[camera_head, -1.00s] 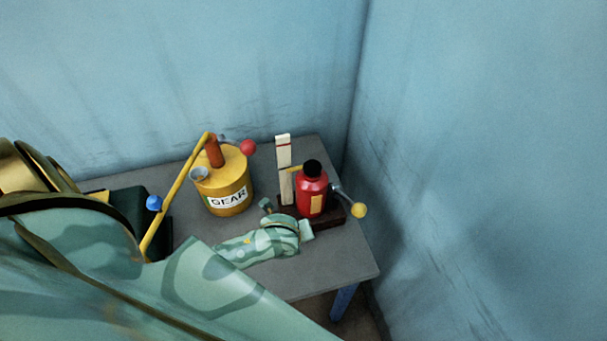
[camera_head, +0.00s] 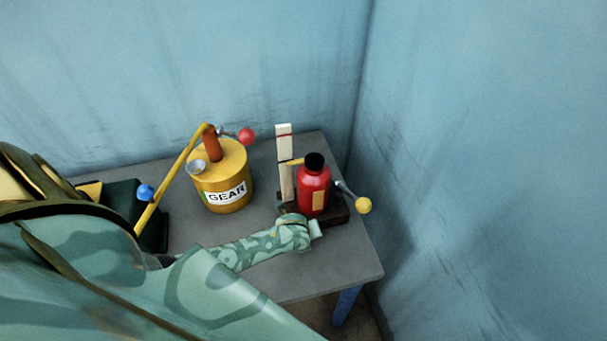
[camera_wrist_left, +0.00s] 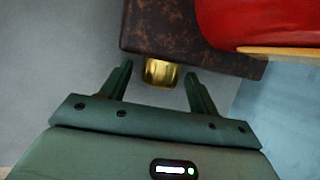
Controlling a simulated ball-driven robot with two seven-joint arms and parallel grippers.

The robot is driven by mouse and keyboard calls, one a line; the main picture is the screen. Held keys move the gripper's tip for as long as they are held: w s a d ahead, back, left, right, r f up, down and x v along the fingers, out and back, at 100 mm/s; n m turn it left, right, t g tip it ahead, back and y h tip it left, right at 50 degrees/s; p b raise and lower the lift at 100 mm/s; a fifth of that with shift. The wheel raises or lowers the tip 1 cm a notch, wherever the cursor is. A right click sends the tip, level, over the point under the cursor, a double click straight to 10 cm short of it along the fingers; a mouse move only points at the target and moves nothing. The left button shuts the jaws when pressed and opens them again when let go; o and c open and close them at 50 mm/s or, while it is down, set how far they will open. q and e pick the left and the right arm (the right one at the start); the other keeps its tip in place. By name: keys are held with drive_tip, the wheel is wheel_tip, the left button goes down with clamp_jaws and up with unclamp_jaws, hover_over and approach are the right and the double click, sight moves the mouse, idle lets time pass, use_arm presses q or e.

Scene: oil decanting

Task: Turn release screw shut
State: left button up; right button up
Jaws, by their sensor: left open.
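The release screw (camera_wrist_left: 161,74) is a brass knob sticking out from the edge of a dark brown base (camera_wrist_left: 160,28) in the left wrist view. The base carries a red bottle-shaped body (camera_head: 313,190) with a black top in the head view. My left gripper (camera_wrist_left: 158,69) is open, with one finger on each side of the screw. Gaps show between both fingers and the screw. In the head view my left gripper (camera_head: 314,229) is at the front of the base, and the screw is hidden there. My right gripper is not in view.
A yellow can (camera_head: 222,180) marked GEAR, with a long yellow lever, stands left on the grey table (camera_head: 345,262). A pale upright strip (camera_head: 284,150) stands behind the red body. A yellow-ball lever (camera_head: 363,205) juts right. Blue walls close the corner.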

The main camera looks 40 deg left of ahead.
use_arm(q)
drive_tip(key=c, duration=1)
drive_tip(key=shift+s+t+h, duration=0.1)
drive_tip(key=shift+t+h, duration=0.3)
drive_tip(key=shift+t, duration=0.1)
drive_tip(key=o, duration=1)
drive_tip(key=shift+s+r+p, duration=0.15)
drive_tip(key=shift+r+p, duration=0.2)
drive_tip(key=shift+r, duration=0.05)
drive_tip(key=p+v, duration=0.5)
drive_tip(key=v, duration=1)
drive_tip(key=shift+s, duration=0.2)
